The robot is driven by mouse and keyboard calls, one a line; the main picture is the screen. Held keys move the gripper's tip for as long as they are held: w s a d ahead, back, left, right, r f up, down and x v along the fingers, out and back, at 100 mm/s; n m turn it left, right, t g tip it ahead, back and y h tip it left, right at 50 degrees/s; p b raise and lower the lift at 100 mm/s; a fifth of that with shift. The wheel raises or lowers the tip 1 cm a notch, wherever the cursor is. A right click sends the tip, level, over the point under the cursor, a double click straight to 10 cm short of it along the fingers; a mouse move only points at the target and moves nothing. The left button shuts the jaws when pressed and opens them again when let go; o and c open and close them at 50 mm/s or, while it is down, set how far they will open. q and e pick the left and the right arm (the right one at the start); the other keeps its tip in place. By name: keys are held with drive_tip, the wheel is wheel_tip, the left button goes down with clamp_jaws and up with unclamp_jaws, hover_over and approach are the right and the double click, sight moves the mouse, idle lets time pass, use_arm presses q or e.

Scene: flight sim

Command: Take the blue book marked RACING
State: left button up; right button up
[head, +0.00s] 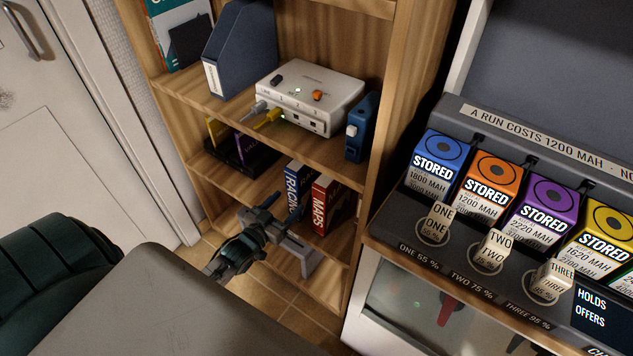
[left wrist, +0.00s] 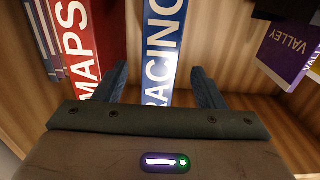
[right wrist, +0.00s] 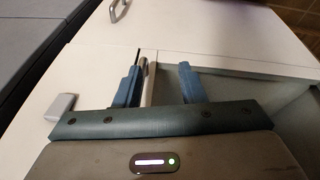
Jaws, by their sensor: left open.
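The blue book marked RACING (head: 296,187) stands upright on the lower shelf, its spine facing out. It also shows in the left wrist view (left wrist: 162,42), between my open fingers. The red MAPS book (head: 321,205) stands just to its right in the head view. My left gripper (head: 262,214) is open in front of the RACING book. In the left wrist view its fingers (left wrist: 157,85) point at the spine, one on each side, and hold nothing. My right gripper (right wrist: 160,85) is open and empty in the right wrist view, near a pale cabinet.
A purple VALLEY book (left wrist: 290,45) stands apart on the same shelf. A white box with cables (head: 310,92) and a blue device (head: 362,127) sit on the shelf above. A counter with several STORED packs (head: 435,165) stands at the right.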

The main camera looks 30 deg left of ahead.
sight(292, 198)
use_arm(q)
drive_tip(key=w, duration=0.3)
drive_tip(key=shift+d+f, duration=0.1)
drive_tip(key=w, duration=0.5)
drive_tip(key=shift+w+d+r, duration=0.15)
drive_tip(key=shift+d+r, duration=0.05)
drive_tip(key=shift+d, duration=0.05)
drive_tip(key=c, duration=1.3)
drive_tip(key=shift+r, duration=0.1)
clamp_jaws()
drive_tip(key=shift+r, duration=0.1)
